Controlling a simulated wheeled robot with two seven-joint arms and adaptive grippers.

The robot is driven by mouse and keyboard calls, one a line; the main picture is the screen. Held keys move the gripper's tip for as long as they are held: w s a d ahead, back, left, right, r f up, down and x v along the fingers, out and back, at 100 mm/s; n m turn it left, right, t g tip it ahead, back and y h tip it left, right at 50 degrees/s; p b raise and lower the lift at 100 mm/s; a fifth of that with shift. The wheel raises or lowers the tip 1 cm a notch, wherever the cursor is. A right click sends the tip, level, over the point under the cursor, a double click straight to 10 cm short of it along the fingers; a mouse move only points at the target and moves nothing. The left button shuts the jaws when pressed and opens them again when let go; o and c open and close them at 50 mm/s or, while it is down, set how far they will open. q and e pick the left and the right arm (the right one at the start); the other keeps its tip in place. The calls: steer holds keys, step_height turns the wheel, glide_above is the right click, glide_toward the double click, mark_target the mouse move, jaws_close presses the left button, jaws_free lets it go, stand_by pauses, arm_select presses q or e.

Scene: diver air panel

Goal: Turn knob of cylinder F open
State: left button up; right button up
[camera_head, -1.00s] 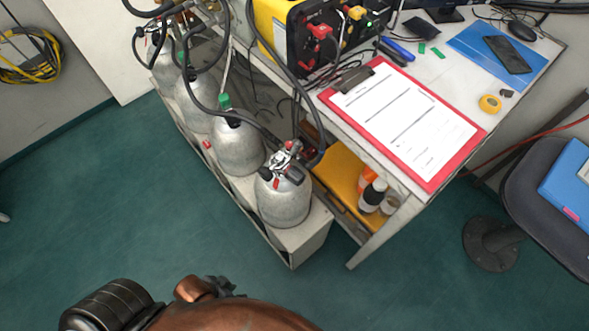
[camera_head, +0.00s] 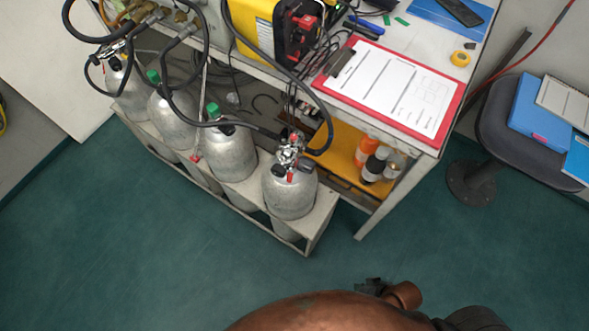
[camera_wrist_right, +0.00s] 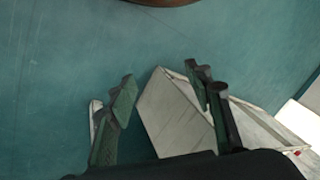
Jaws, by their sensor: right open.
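Several grey gas cylinders stand in a row in a low rack. The nearest cylinder (camera_head: 290,192) has a metal valve (camera_head: 291,152) with red and black parts on top. Two others, a second cylinder (camera_head: 231,153) and a third cylinder (camera_head: 172,122), have green parts at their necks. I cannot read any letter, so I cannot tell which one is F. My right gripper (camera_head: 369,286) is small and partly hidden at the bottom of the head view, well apart from the cylinders. In the right wrist view the right gripper (camera_wrist_right: 166,86) is open and empty. My left gripper is out of view.
The pale rack (camera_head: 325,212) holds the cylinders; its end also shows in the right wrist view (camera_wrist_right: 172,122). Black hoses (camera_head: 325,125) loop over the valves. A table with a red clipboard (camera_head: 452,118) and a chair (camera_head: 490,125) stand right. Green floor in front is clear.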

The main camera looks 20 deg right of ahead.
steer(key=w+a+r+m+t+y+p, duration=0.2)
steer(key=w+a+r+m+y+p, duration=0.4)
steer(key=w+r, duration=0.25)
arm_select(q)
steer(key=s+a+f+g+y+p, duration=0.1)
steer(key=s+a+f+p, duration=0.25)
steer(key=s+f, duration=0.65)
arm_select(e)
steer(key=m+t+y+p, duration=0.3)
steer(key=m+t+p, duration=0.35)
steer(key=m, duration=1.55)
glide_toward(313, 170)
steer(key=w+a+t+b, duration=0.1)
steer(key=w+a+t, duration=0.1)
steer(key=a, duration=0.1)
steer(key=shift+g, duration=0.25)
steer(key=x, duration=0.4)
steer(key=f+x, duration=0.1)
steer(key=x, duration=0.1)
steer(key=shift+w+a+b, duration=0.1)
steer(key=shift+w+b, duration=0.25)
steer(key=shift+w, duration=0.15)
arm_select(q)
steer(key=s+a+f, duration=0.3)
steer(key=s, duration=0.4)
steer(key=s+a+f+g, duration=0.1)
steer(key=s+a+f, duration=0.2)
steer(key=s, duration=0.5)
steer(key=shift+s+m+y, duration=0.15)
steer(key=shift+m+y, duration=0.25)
